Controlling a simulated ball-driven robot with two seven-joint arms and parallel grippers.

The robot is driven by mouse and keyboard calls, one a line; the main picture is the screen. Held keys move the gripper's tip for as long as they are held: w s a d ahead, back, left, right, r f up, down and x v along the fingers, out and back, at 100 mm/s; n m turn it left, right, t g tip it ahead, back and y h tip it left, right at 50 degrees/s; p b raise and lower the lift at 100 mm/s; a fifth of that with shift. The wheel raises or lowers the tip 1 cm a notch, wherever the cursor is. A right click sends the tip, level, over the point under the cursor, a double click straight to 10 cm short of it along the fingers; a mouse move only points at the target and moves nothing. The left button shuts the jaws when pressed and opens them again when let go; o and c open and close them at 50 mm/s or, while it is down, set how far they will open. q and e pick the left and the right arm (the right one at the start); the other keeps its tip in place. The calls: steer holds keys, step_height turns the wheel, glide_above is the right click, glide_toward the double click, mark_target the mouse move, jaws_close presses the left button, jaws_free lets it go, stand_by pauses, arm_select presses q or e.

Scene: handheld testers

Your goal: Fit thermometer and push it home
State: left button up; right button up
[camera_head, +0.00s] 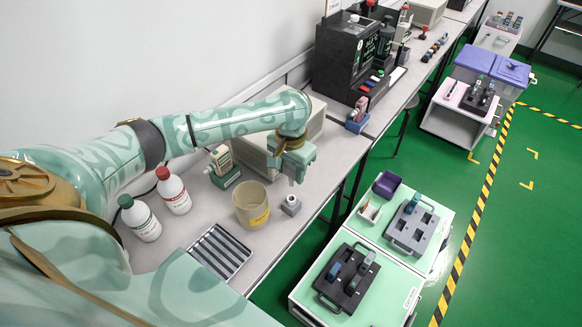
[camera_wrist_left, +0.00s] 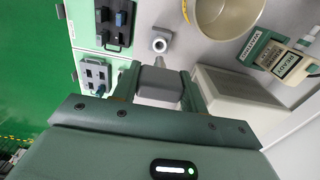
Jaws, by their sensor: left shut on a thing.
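My left gripper (camera_head: 294,172) points down over the bench and is shut on a small grey body with a thin light stem, seemingly the thermometer (camera_wrist_left: 158,88). The stem points away from the wrist; in the head view the fingers mostly hide the thermometer. A small grey block with a round collar and hole (camera_head: 291,205) stands on the bench just below the gripper; it also shows in the wrist view (camera_wrist_left: 160,45), just beyond the stem. The stem seems outside the hole, but the exact gap cannot be told. My right gripper is not in view.
A beige pot (camera_head: 251,204) stands close left of the block. A handheld tester in a green stand (camera_head: 222,166), two bottles (camera_head: 173,190) and a slotted tray (camera_head: 221,250) are also on the bench (camera_head: 275,240). The bench edge runs close right of the block.

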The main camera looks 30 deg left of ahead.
mark_target(291, 181)
arm_select(q)
steer(key=shift+s+f, duration=0.1)
steer(key=shift+f, duration=2.15)
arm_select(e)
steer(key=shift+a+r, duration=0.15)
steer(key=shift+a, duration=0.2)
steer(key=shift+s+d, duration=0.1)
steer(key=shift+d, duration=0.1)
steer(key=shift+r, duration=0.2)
arm_select(q)
steer(key=shift+p, duration=0.6)
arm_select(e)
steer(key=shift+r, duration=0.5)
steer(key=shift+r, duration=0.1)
arm_select(q)
steer(key=shift+p, duration=0.65)
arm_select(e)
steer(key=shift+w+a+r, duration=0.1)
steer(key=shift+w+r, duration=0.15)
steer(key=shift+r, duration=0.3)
arm_select(q)
steer(key=shift+f+b, duration=0.5)
steer(key=shift+f, duration=1.25)
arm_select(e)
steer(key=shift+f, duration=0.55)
